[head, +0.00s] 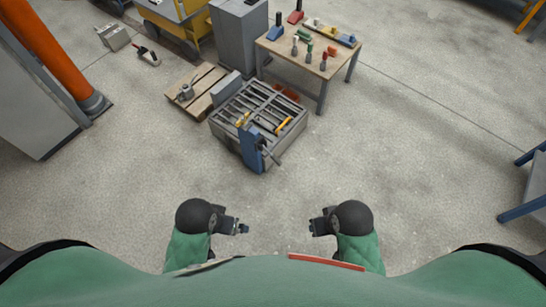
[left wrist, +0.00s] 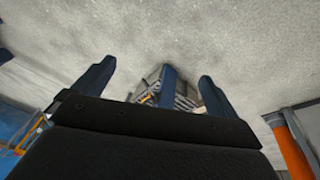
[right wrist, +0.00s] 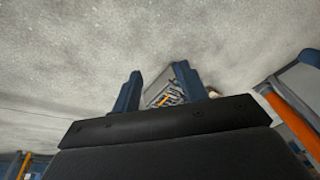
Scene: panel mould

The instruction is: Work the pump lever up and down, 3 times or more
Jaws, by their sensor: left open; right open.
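A blue upright pump unit (head: 251,148) stands at the near side of the grey panel mould (head: 290,132). A dark lever-like bar (head: 268,153) sticks out from its right side, small and hard to make out. My left gripper (head: 243,228) and right gripper (head: 314,228) hang over the bare floor in front of my body, well short of the pump and touching nothing. Both are open and empty. In the left wrist view the left gripper's fingers (left wrist: 153,88) are spread, with a blue upright part between them in the picture. The right gripper's fingers (right wrist: 160,92) are spread too.
A wooden pallet (head: 210,75) with a grey can lies left of the mould. A workbench (head: 338,62) with tools stands behind it, beside a grey cabinet (head: 238,40). An orange column (head: 50,52) is at far left. The floor between me and the mould is clear.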

